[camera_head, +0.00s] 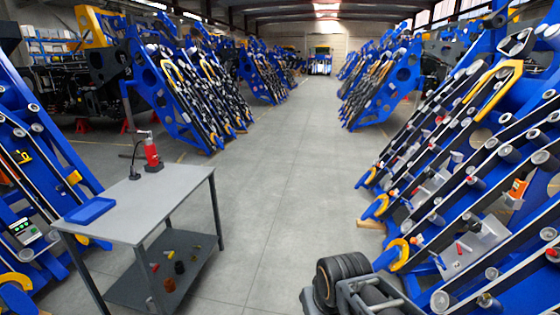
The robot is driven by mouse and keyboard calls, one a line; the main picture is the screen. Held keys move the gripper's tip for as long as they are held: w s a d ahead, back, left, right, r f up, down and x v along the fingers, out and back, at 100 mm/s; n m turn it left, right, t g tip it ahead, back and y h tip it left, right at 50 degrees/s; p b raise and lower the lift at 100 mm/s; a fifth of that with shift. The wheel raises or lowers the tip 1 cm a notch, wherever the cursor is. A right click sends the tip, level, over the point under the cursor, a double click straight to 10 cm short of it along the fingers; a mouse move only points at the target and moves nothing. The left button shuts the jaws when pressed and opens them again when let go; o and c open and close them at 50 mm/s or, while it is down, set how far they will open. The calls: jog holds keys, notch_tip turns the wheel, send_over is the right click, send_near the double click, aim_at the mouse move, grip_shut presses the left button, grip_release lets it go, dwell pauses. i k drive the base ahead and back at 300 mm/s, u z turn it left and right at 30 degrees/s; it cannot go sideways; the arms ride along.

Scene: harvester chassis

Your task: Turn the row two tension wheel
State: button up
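A blue harvester chassis (445,165) fills the right side, with several slanted rows of dark belts and pale round wheels along them. One pale wheel (439,301) shows low on the chassis, and another (510,154) sits higher up. I cannot tell which wheel is the row two tension wheel. A second blue chassis (22,105) stands at the left edge, also with round wheels. Dark ribbed and grey parts, apparently of my arm, show at the bottom right in front of the right chassis. My gripper's fingertips cannot be made out.
A grey two-shelf table (140,205) stands at left, with a blue tray (90,210) and a red tool (151,154) on top. Several small parts lie on its lower shelf. The grey floor (285,170) between the table and the right chassis is clear. More blue chassis stand farther back.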

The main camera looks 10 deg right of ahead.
aim_at(475, 226)
jog(key=z, duration=0.05)
jog(key=i, duration=1.95)
jog(key=z, duration=1.1)
jog(key=i, duration=0.95)
jog(key=z, duration=1.55)
jog(key=i, duration=0.45)
jog(key=z, duration=0.3)
